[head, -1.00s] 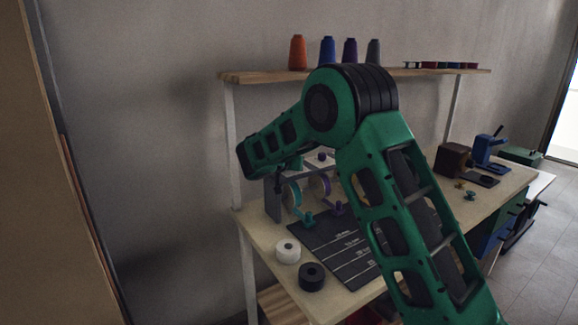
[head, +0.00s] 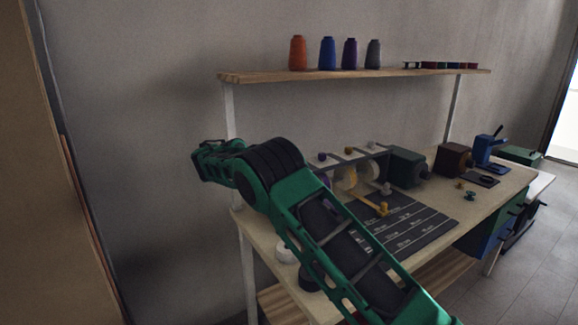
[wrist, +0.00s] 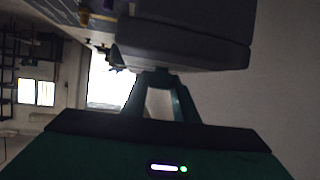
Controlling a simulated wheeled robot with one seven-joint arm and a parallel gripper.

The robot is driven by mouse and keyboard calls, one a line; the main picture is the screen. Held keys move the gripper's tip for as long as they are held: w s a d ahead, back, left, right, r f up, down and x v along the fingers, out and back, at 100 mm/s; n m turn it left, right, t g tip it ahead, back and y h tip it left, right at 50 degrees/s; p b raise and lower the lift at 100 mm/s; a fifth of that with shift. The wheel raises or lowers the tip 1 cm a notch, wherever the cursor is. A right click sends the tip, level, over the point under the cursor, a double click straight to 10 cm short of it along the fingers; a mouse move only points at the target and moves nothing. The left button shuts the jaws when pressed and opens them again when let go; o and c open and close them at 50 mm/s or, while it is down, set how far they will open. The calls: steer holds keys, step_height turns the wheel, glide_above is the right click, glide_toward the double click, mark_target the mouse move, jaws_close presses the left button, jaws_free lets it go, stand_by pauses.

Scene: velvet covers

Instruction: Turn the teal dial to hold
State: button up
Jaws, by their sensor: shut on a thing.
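My gripper (wrist: 160,80) shows in the wrist view with its two fingers converging on a small dark teal piece, which looks like the teal dial, against a dark grey block (wrist: 185,42). The grip is dim, and the dial's edges, pointer and any hold mark cannot be made out. In the head view my arm reaches over the left end of the bench (head: 262,240), with its wrist end at the far left. The fingertips and the dial cannot be made out there.
A dark mat (head: 415,220), a yellow lever (head: 380,207), a green box (head: 405,167) and a brown box (head: 452,159) are on the bench. A shelf (head: 300,76) above carries several thread cones. The wall is close behind.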

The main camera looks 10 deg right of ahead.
steer(key=shift+w+r+m+h, duration=0.1)
steer(key=shift+m+h, duration=0.2)
stand_by(0.4)
steer(key=o, duration=1.1)
steer(key=shift+c, duration=0.2)
steer(key=shift+g, duration=0.3)
steer(key=v, duration=1.1)
steer(key=shift+w, duration=0.2)
